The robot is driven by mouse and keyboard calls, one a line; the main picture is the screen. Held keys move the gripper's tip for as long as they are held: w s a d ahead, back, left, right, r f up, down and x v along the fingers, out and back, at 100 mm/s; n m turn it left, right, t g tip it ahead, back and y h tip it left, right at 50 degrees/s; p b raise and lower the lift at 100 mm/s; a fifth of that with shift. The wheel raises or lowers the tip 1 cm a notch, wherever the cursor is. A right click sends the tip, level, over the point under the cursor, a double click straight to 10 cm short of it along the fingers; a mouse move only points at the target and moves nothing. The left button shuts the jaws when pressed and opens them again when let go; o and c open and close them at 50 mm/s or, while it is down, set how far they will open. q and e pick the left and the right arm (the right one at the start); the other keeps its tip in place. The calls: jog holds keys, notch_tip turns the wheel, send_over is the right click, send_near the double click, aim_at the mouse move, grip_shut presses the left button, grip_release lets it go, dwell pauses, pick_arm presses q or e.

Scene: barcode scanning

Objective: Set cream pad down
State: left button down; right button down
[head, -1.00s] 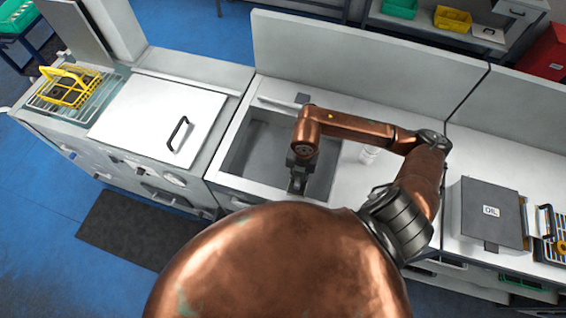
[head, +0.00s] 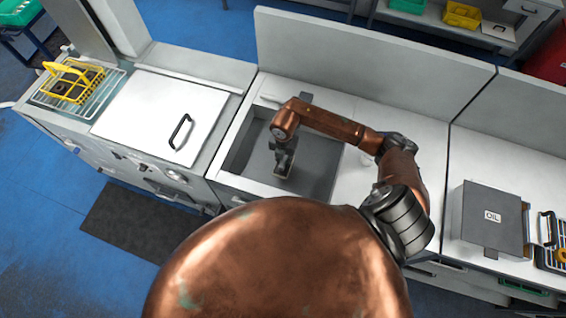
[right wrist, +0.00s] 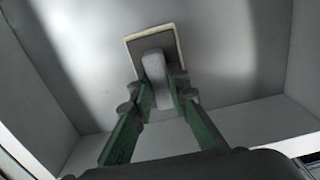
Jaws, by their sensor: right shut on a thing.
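The cream pad (right wrist: 172,36) shows in the right wrist view as a dark square plate with a cream rim and a grey upright handle (right wrist: 154,66). My right gripper (right wrist: 161,88) is shut on that handle, one green-grey finger on each side. In the head view my right gripper (head: 284,168) reaches down inside the grey sink basin (head: 315,172), and the pad is mostly hidden below it. The pad is over or on the basin floor; I cannot tell whether it touches. My left gripper is not in view.
The basin walls stand around my right gripper. Left of the basin is a white lid (head: 160,110) with a black handle, then a yellow basket (head: 73,80) on a rack. A grey oil box (head: 490,220) stands on the counter at right.

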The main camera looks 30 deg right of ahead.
aim_at(283, 163)
jog(key=shift+w+d+f+p, duration=0.15)
jog(key=shift+w+f+p, duration=0.05)
jog(key=shift+f, duration=0.75)
jog(key=shift+w+d+f+p, duration=0.1)
jog(key=shift+w+f+p, duration=0.05)
jog(key=shift+f, duration=0.75)
jog(key=shift+s+a+f, duration=0.1)
jog(key=shift+a+f, duration=0.05)
jog(key=c, duration=1.8)
grip_release()
jog(key=shift+f, duration=0.1)
jog(key=shift+c, duration=0.2)
jog(key=shift+r, duration=0.35)
notch_tip(283, 163, up, 12)
jog(key=shift+b, duration=0.55)
